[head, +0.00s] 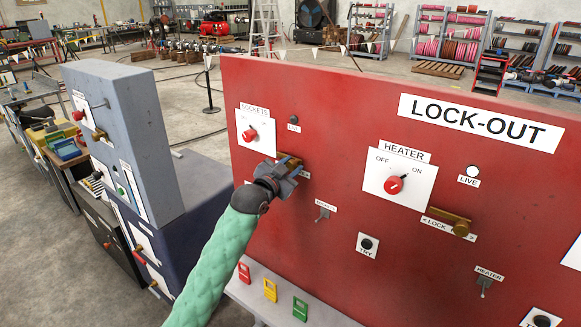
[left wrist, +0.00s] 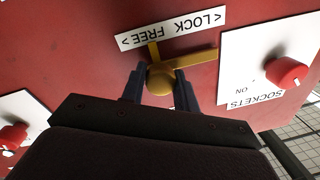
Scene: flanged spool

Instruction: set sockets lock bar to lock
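The red lock-out board (head: 330,235) carries a SOCKETS red rotary switch (head: 249,134) on a white plate at upper left. The brass sockets lock bar (head: 289,159) is partly hidden behind my left gripper (head: 277,181) in the head view. In the left wrist view the lock bar's round knob (left wrist: 160,82) sits between the two fingers of my left gripper (left wrist: 159,88), which look closed against its sides. The bar (left wrist: 198,58) runs right from the knob, beside the upside-down LOCK FREE label (left wrist: 172,27). My right gripper is not in view.
The HEATER switch (head: 394,185) and its brass lock bar (head: 448,221) are further right. Small toggle switches and a TRY button (head: 367,243) lie below. A grey cabinet (head: 125,135) stands left of the board.

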